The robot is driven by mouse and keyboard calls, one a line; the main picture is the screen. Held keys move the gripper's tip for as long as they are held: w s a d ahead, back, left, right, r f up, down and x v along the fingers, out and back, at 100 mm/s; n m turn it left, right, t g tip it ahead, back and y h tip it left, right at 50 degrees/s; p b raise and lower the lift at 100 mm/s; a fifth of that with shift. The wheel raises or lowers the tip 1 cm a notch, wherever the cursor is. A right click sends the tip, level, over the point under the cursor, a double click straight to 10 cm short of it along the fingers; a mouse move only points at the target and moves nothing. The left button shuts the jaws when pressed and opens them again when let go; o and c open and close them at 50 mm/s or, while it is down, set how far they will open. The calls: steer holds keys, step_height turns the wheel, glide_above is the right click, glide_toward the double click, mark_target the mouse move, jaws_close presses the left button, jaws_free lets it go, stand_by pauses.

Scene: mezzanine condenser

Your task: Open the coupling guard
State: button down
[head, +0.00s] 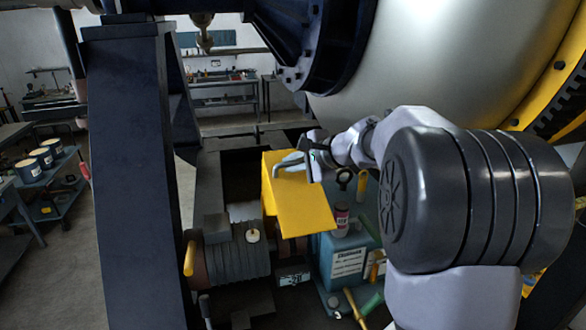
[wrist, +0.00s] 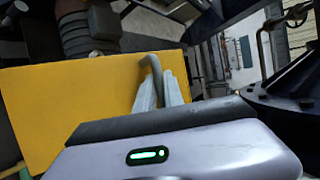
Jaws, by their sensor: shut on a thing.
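The coupling guard (head: 308,208) is a yellow sheet-metal cover in the middle of the head view. Its broad face slopes down to the right, and a narrower face shows on its left. In the wrist view the guard (wrist: 60,100) fills much of the left as a flat yellow panel. A grey bent handle (wrist: 152,63) stands out from it. My gripper (head: 284,163) is at the guard's upper part. In the wrist view my gripper (wrist: 161,88) is shut on the handle. The handle's lower part is hidden between the fingers.
A ribbed motor (head: 238,262) sits below left of the guard. A blue-green box (head: 345,262) with a can and tools stands to the right. A dark blue column (head: 130,180) rises at left. A large pale vessel (head: 430,60) hangs above my arm.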

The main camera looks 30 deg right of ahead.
steer(key=shift+w+r, duration=0.1)
stand_by(0.3)
steer(key=c, duration=1.5)
jaws_free()
steer(key=shift+w, duration=0.1)
steer(key=shift+o, duration=0.2)
steer(key=b+v, duration=0.3)
steer(key=v, duration=1.4)
steer(key=shift+s, duration=0.2)
